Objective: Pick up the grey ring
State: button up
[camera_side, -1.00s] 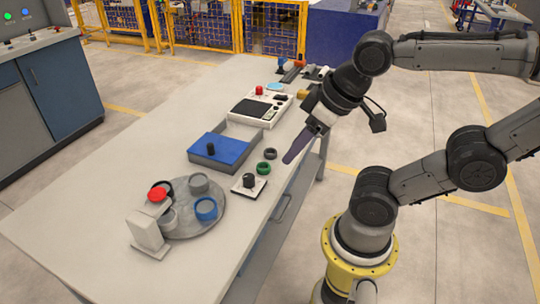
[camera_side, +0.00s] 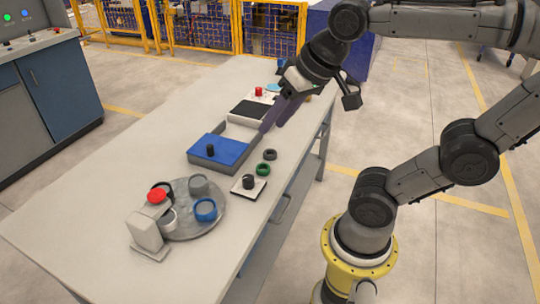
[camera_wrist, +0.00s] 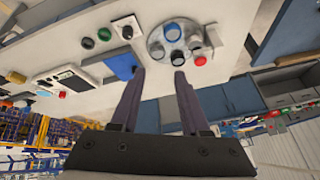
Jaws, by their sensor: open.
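A dark grey ring (camera_side: 270,154) lies on the table beside a green ring (camera_side: 263,169), near the table's right edge. A lighter grey ring (camera_side: 198,185) sits on a round grey tray (camera_side: 218,222), with a blue ring (camera_side: 205,210) near it. In the wrist view, the dark ring (camera_wrist: 88,43) and green ring (camera_wrist: 104,34) show at the upper left, and the tray lies beyond the fingertips. My gripper (camera_side: 272,127) is open and empty above the table, beyond the dark grey ring and apart from it. Its open fingers (camera_wrist: 159,74) also show in the wrist view.
A blue-topped box (camera_side: 222,150) with a black knob stands left of the rings. A small plate (camera_side: 245,192) with a dark knob lies nearer. A white block (camera_side: 146,229) stands by the tray. A device with a red button (camera_side: 258,91) is behind. The near table surface is clear.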

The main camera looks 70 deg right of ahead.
jog(key=w+d+r+m+g, duration=0.1)
jog(key=w+d+m, duration=0.4)
jog(key=w, duration=0.4)
jog(key=m+g, duration=0.5)
jog(key=m, duration=0.3)
send_over(265, 151)
notch_tip(265, 151, down, 18)
notch_tip(265, 151, down, 13)
jog(key=shift+f, duration=0.15)
grip_shut()
